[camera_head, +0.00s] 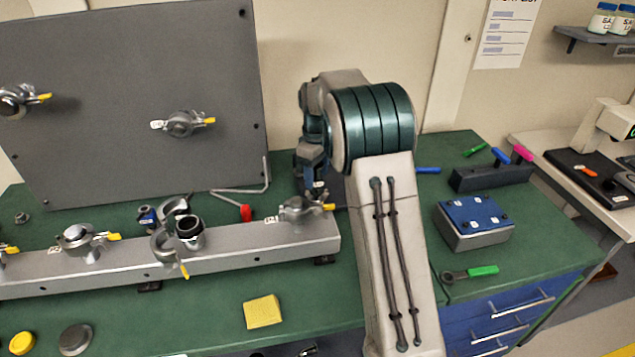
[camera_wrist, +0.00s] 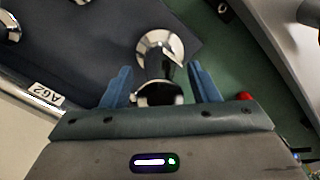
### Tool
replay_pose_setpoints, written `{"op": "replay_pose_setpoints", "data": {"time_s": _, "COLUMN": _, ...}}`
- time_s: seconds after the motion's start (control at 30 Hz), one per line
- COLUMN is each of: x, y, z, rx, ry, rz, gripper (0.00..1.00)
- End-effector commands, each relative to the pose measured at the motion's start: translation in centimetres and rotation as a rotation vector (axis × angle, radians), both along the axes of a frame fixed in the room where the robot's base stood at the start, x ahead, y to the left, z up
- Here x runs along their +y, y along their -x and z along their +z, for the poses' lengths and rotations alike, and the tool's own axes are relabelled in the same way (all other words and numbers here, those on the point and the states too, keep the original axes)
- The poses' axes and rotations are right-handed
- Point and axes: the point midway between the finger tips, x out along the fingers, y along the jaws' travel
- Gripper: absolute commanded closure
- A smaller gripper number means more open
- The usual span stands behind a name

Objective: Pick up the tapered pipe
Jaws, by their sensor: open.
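The tapered pipe, as I take it, is a shiny metal piece (camera_wrist: 158,62) in the wrist view, with a wide bright flange at one end and a dark, narrower neck. It lies between the two blue fingers of my gripper (camera_wrist: 160,76). The fingers are open, one on each side of it, and I cannot tell whether either touches it. In the head view my gripper (camera_head: 315,184) hangs low over the back of the green bench, beside my arm, and I cannot make out the pipe there.
A metal rail (camera_head: 230,258) bearing clamps and fittings crosses the bench in front of my gripper. A grey upright panel (camera_head: 110,110) stands at the left. A blue-topped box (camera_head: 474,222) and a yellow pad (camera_head: 263,312) are farther off.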

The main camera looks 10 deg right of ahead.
Motion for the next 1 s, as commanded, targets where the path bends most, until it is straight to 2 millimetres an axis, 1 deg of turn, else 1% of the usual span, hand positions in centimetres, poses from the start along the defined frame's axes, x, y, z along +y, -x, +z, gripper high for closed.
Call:
{"op": "replay_pose_setpoints", "data": {"time_s": 0.03, "x": 0.0, "y": 0.0, "z": 0.0, "rx": 0.0, "ry": 0.0, "rz": 0.0, "gripper": 0.51}}
{"op": "replay_pose_setpoints", "data": {"time_s": 0.07, "x": 0.0, "y": 0.0, "z": 0.0, "rx": 0.0, "ry": 0.0, "rz": 0.0, "gripper": 0.59}}
{"op": "replay_pose_setpoints", "data": {"time_s": 0.1, "x": 0.0, "y": 0.0, "z": 0.0, "rx": 0.0, "ry": 0.0, "rz": 0.0, "gripper": 0.7}}
{"op": "replay_pose_setpoints", "data": {"time_s": 0.17, "x": 0.0, "y": 0.0, "z": 0.0, "rx": 0.0, "ry": 0.0, "rz": 0.0, "gripper": 0.87}}
{"op": "replay_pose_setpoints", "data": {"time_s": 0.2, "x": 0.0, "y": 0.0, "z": 0.0, "rx": 0.0, "ry": 0.0, "rz": 0.0, "gripper": 0.93}}
{"op": "replay_pose_setpoints", "data": {"time_s": 0.47, "x": 0.0, "y": 0.0, "z": 0.2, "rx": -0.002, "ry": -0.001, "rz": 0.0, "gripper": 0.92}}
{"op": "replay_pose_setpoints", "data": {"time_s": 0.57, "x": 0.0, "y": -0.1, "z": 1.1, "rx": -0.005, "ry": -0.001, "rz": 0.0, "gripper": 0.92}}
{"op": "replay_pose_setpoints", "data": {"time_s": 0.67, "x": 0.0, "y": -0.1, "z": 2.8, "rx": -0.006, "ry": -0.001, "rz": -0.001, "gripper": 0.92}}
{"op": "replay_pose_setpoints", "data": {"time_s": 0.9, "x": 0.0, "y": -0.1, "z": 7.6, "rx": -0.006, "ry": 0.0, "rz": 0.0, "gripper": 0.92}}
{"op": "replay_pose_setpoints", "data": {"time_s": 1.0, "x": 0.0, "y": -0.1, "z": 9.0, "rx": -0.004, "ry": 0.0, "rz": 0.0, "gripper": 0.92}}
